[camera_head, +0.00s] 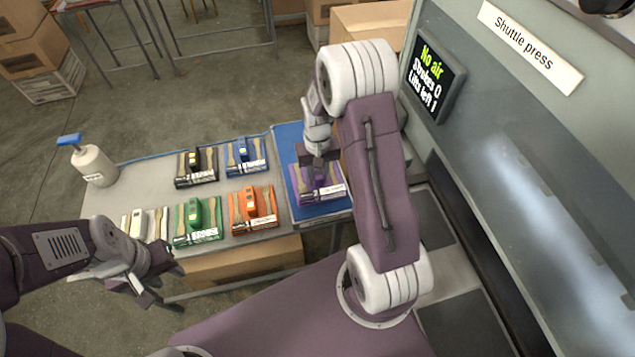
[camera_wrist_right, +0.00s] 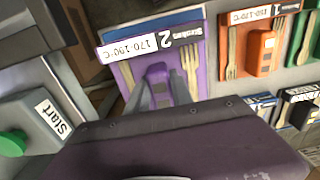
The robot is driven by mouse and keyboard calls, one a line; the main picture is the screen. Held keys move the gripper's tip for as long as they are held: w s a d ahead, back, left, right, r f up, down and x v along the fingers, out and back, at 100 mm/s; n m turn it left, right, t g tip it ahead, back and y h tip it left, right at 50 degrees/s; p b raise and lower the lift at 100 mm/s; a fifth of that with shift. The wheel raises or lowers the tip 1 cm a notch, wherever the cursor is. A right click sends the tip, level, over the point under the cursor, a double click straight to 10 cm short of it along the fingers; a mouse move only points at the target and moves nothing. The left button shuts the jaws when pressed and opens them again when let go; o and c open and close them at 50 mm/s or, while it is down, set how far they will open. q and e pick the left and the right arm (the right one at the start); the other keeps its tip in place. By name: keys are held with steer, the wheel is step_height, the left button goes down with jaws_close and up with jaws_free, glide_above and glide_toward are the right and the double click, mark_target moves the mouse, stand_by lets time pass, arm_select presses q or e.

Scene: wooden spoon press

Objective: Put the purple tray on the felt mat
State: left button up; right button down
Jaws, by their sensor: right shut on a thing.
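The purple tray (camera_head: 322,192) is over the blue felt mat (camera_head: 331,211) in the head view, inside the mat's outline. I cannot tell whether it rests on the mat or hangs just above it. My right gripper (camera_head: 318,165) is shut on the tray's raised purple handle. The right wrist view shows the tray (camera_wrist_right: 203,68) with wooden forks and a label reading "2 Strokes 170-190°C", its handle between the fingers (camera_wrist_right: 160,95). My right arm hides part of the mat. My left gripper (camera_head: 155,285) is open and empty, in front of the table.
Black (camera_head: 196,166), blue (camera_head: 246,155), orange (camera_head: 252,208), green (camera_head: 197,220) and white (camera_head: 147,224) trays stand on the grey table left of the mat. A pump bottle (camera_head: 93,165) stands at the back left corner. The shuttle press (camera_head: 500,130) is at right, its screen reading "No air".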

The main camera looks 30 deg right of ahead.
mark_target(318, 183)
step_height(318, 183, down, 4)
steer(key=shift+s+r, duration=0.1)
steer(key=shift+r, duration=0.1)
steer(key=shift+f, duration=0.3)
steer(key=shift+f, duration=0.15)
steer(key=c, duration=1.1)
jaws_free()
